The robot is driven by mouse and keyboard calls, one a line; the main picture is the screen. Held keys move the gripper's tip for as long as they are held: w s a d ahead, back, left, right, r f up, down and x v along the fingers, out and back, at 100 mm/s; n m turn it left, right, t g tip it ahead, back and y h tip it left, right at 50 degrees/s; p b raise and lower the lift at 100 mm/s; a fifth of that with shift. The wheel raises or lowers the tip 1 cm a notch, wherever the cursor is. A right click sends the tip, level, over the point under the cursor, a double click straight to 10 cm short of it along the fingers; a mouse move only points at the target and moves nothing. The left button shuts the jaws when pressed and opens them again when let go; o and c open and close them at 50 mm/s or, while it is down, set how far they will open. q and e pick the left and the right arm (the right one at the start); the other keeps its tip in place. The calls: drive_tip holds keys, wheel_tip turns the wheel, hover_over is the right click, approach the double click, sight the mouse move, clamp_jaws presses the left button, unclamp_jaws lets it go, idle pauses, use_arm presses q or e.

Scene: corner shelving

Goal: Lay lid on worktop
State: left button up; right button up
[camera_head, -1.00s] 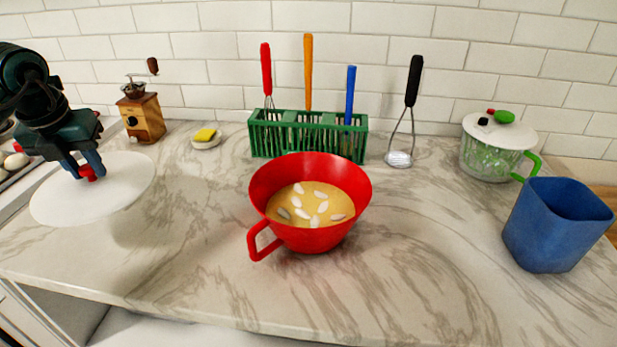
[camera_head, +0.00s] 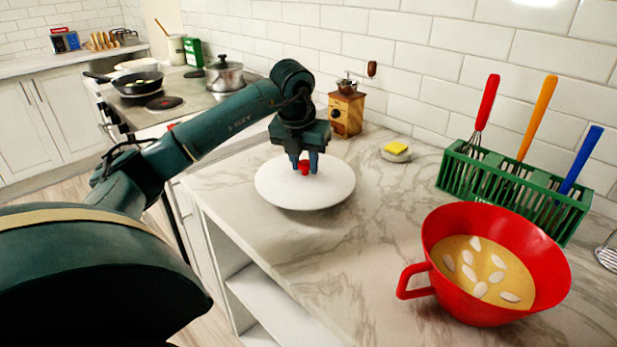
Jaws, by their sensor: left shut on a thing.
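A round white lid (camera_head: 305,193) with a small red knob (camera_head: 304,167) is at the left part of the marble worktop (camera_head: 380,222). My left gripper (camera_head: 304,168) is above the lid, pointing down, with its fingers shut on the red knob. The lid looks level and near the worktop; I cannot tell whether it touches it. A red bowl (camera_head: 446,307) with a handle stands uncovered to the right, holding yellow contents with several white pieces. My right gripper is not in view.
A wooden grinder (camera_head: 346,113) stands behind the lid, and a yellow sponge (camera_head: 396,148) lies on a small dish. A green rack (camera_head: 512,188) holds utensils at the right. A stove with a pan (camera_head: 138,84) and a pot (camera_head: 224,75) is at the back left.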

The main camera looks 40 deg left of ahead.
sight(304, 171)
use_arm(q)
drive_tip(key=shift+f, duration=1.95)
drive_tip(key=shift+f, duration=0.15)
drive_tip(key=o, duration=1)
drive_tip(key=v, duration=1.2)
drive_tip(key=shift+d+r, duration=0.1)
drive_tip(key=shift+r, duration=0.15)
